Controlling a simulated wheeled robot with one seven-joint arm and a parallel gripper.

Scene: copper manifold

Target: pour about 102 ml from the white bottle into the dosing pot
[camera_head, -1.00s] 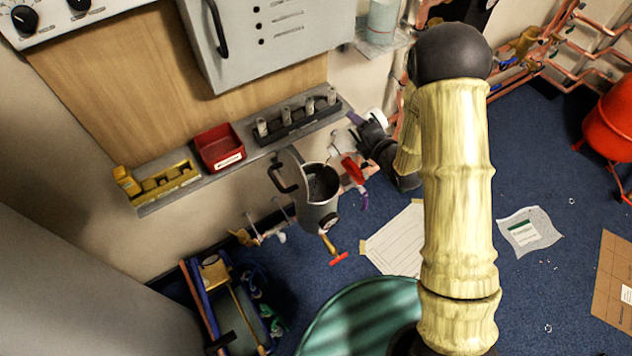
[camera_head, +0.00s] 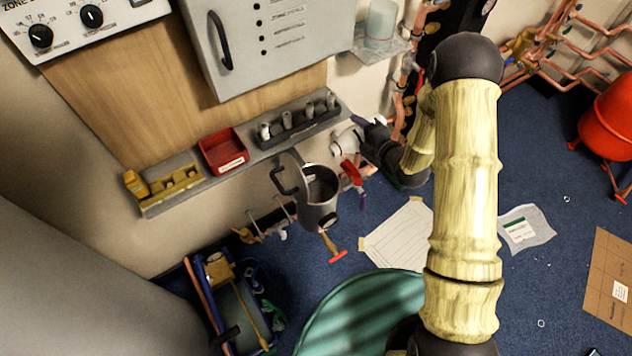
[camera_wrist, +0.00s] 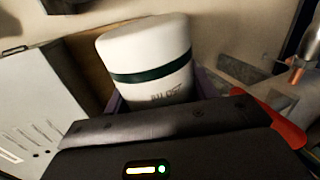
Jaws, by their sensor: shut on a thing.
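The white bottle (camera_wrist: 148,58) has a dark green band and fills the middle of the wrist view, between purple fingers. My gripper (camera_head: 360,130) is shut on it. In the head view the white bottle (camera_head: 344,141) shows small and partly hidden at the gripper, behind and to the right of the dosing pot. The dosing pot (camera_head: 318,205) is a grey open jug with a dark handle on its left. The bottle is above and beside the pot in the picture. I cannot make out any liquid stream or the level in the pot.
A wall shelf (camera_head: 160,207) carries a red bin (camera_head: 223,152), a dark rack (camera_head: 300,125) and a yellow holder (camera_head: 165,183). A grey cabinet (camera_head: 270,45) hangs above. A red-handled valve (camera_head: 350,170) sits beside the pot. Copper pipes (camera_head: 560,70) run at the right.

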